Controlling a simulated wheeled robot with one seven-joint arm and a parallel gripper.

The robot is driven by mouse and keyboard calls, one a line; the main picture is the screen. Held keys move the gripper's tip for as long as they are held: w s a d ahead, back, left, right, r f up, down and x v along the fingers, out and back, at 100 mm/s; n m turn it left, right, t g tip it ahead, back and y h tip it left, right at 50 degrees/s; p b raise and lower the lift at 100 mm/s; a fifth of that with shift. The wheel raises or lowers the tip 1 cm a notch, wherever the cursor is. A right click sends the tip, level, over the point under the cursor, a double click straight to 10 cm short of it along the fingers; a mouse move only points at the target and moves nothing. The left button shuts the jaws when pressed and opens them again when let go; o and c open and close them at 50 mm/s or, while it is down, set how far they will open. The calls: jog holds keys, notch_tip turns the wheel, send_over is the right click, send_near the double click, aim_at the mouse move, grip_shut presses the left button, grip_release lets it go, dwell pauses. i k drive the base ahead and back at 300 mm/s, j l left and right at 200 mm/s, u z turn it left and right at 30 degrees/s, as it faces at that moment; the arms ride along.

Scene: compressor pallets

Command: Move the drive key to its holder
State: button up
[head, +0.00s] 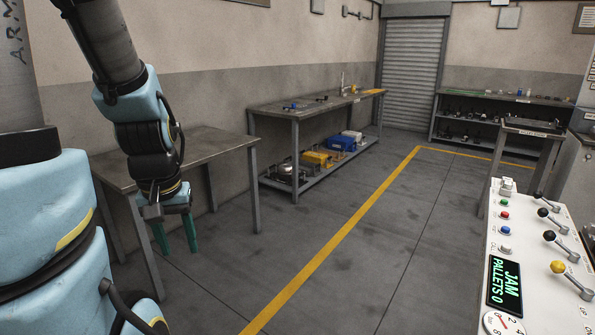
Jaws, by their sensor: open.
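My gripper (177,248) hangs pointing down at the left, in front of the near steel table (205,148). Its two green fingers are apart, with nothing visible between them. I cannot make out the drive key in the head view. I cannot pick out its holder either; small items on the far benches are too small to tell apart.
A long workbench (270,112) carries small items, with a yellow case (316,158) and a blue case (341,144) below. At right, a control panel (530,230) has levers, buttons and a display (504,284) reading "JAM PALLETS 0". The middle floor is clear, crossed by a yellow line (335,243).

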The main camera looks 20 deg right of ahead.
aim_at(508, 185)
jog(key=i+l+z, duration=0.25)
jog(key=i+z, duration=0.7)
jog(key=i, duration=0.2)
jog(key=i+j+z, duration=0.15)
jog(key=i+z, duration=0.55)
jog(key=i, duration=0.3)
jog(key=i+z, duration=0.25)
jog(key=i, duration=0.3)
jog(key=i+j+z, duration=0.2)
jog(key=i, duration=0.3)
